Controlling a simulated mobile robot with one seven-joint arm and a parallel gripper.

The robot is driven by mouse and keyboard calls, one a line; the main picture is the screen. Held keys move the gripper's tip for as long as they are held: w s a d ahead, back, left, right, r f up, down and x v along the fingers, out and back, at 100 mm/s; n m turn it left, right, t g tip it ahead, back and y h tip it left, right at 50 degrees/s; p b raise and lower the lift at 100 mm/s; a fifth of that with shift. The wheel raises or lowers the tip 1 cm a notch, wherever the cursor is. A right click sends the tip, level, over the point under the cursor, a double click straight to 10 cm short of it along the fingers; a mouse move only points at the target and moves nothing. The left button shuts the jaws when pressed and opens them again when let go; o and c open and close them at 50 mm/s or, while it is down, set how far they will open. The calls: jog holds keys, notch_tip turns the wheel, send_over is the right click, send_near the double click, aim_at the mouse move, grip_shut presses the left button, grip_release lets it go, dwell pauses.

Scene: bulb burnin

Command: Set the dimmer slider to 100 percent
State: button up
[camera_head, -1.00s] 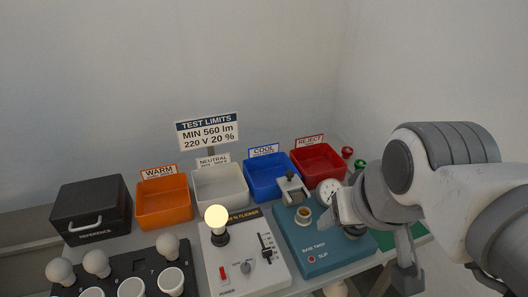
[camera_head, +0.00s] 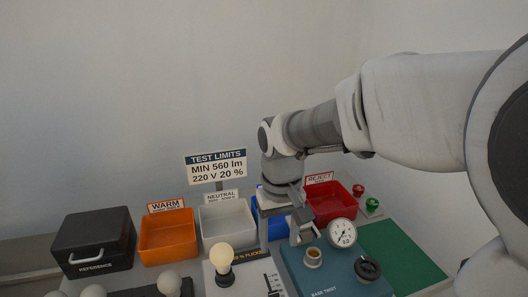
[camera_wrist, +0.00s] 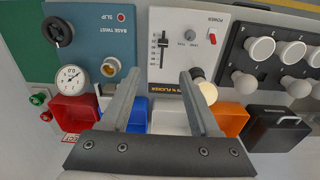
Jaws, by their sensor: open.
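The dimmer slider (camera_wrist: 162,43) is a dark knob in a slot with scale marks on the white burn-in panel (camera_wrist: 184,70). In the head view the slider (camera_head: 271,286) is near the bottom edge and partly cut off. My gripper (camera_wrist: 161,74) is open and empty. Its two fingertips point toward the panel, on either side of the slider's line in the wrist view, and appear apart from it. The exact slider setting is too small to read.
A lit bulb (camera_head: 222,256) stands on the panel left of the slider. A teal base-twist station (camera_head: 322,280) with a gauge (camera_head: 342,233) is to the right. Orange (camera_head: 168,238), white (camera_head: 228,222), blue and red (camera_head: 328,204) bins stand behind. A bulb tray (camera_wrist: 275,65) adjoins the panel.

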aim_at(274, 293)
jog(key=f+b, duration=0.1)
jog(key=f, duration=0.5)
jog(key=f+b, duration=0.1)
jog(key=f, duration=0.5)
jog(key=f+b, duration=0.2)
jog(key=f, duration=0.4)
jog(key=shift+w+a+f, duration=0.1)
jog(key=shift+a, duration=0.25)
grip_shut()
dwell(0.6)
